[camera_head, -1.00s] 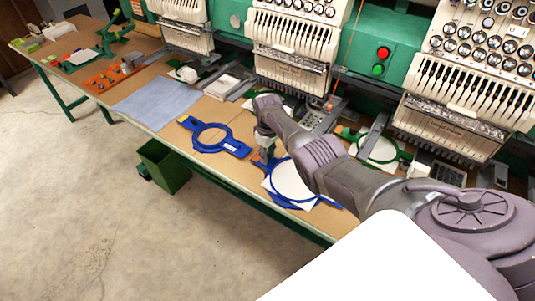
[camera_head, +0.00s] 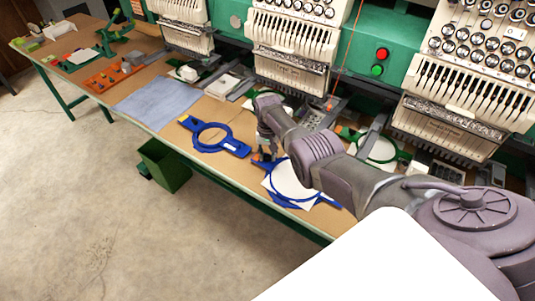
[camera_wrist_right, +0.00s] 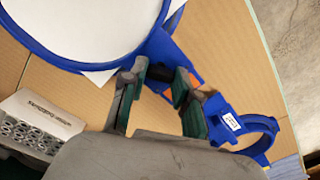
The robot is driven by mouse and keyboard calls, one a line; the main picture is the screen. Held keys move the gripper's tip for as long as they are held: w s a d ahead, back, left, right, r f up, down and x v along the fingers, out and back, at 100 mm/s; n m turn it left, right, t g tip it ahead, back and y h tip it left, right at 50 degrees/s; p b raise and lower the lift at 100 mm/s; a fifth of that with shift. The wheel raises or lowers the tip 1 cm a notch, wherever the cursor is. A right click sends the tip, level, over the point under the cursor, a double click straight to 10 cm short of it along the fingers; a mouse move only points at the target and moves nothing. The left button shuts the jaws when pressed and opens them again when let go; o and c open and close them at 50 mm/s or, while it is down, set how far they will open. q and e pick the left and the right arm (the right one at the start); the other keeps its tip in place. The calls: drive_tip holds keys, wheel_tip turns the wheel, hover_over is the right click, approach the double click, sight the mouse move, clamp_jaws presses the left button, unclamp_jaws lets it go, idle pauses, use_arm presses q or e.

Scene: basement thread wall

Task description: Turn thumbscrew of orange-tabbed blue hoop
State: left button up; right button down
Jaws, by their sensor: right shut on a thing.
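The blue hoop (camera_head: 272,187) with white fabric (camera_head: 290,177) lies on the table in front of the middle machine. In the right wrist view its blue rim (camera_wrist_right: 152,48) fills the upper left, with a blue bracket beside it. A dark thumbscrew (camera_wrist_right: 158,73) sits at the bracket, between the fingertips of my right gripper (camera_wrist_right: 160,76). The right gripper (camera_head: 264,155) is shut on it, pointing down. A small orange-brown patch shows by the right finger; the finger partly hides it. My left gripper is not in view.
Another blue hoop (camera_head: 194,142), empty and yellow-tabbed, lies just left of the gripper. A blue cloth (camera_head: 157,101) and an orange tray (camera_head: 98,81) lie further left. Embroidery machines (camera_head: 290,60) stand behind. A green bin (camera_head: 165,168) is below the table edge.

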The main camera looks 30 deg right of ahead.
sight(268, 157)
drive_tip(key=m, duration=0.5)
drive_tip(key=shift+m, duration=0.7)
drive_tip(key=c, duration=0.8)
unclamp_jaws()
drive_tip(key=shift+c, duration=0.2)
drive_tip(key=shift+r, duration=0.15)
wheel_tip(268, 157, up, 12)
drive_tip(key=shift+f, duration=0.25)
